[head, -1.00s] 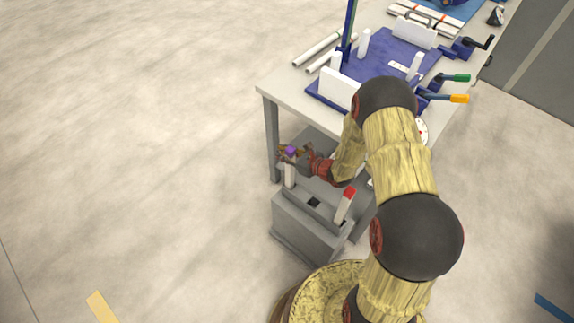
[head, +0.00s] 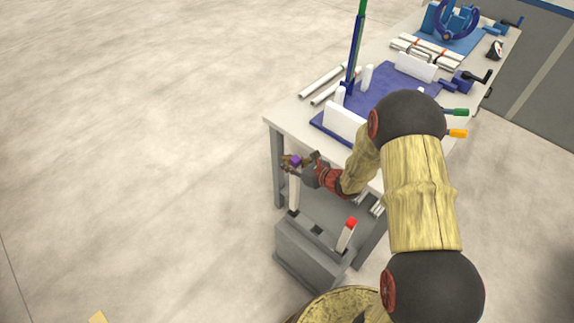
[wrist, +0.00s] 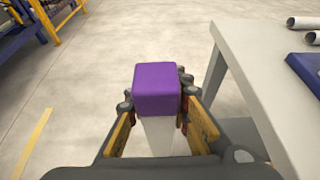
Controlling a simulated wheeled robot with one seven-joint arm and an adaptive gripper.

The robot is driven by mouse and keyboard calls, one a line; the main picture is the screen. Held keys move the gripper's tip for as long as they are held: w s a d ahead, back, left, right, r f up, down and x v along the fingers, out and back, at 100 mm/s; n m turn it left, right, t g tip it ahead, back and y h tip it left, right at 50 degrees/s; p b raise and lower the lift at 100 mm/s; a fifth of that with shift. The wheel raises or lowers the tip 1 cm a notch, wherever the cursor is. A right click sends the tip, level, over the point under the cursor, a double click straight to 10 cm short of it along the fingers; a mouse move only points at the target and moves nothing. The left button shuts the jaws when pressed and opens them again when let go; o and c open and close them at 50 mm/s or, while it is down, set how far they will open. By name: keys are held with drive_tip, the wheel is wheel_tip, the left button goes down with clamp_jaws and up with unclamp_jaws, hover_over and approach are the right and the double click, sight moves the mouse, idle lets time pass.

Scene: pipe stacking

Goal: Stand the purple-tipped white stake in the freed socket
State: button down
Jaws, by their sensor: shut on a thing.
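My gripper (head: 294,164) is shut on the top of the purple-tipped white stake (head: 294,192), just below its purple tip. The stake is upright above the left end of the grey socket block (head: 308,258). Its lower end is at a dark socket there; I cannot tell whether it is just inside or just clear. The middle socket (head: 317,230) is dark and empty. A red-tipped stake (head: 346,236) leans slightly in the right socket. In the wrist view, the purple tip (wrist: 158,89) sits between the fingers, with the white shaft below.
A workbench (head: 285,120) stands close behind and right of the gripper, its leg (head: 279,165) just left of the stake. White pipes (head: 321,80) and a blue fixture (head: 385,105) are on top. The floor at left is clear.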

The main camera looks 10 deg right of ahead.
sight(295, 161)
wheel_tip(295, 161, up, 8)
drive_tip(key=p, duration=0.4)
drive_tip(key=shift+p, duration=0.35)
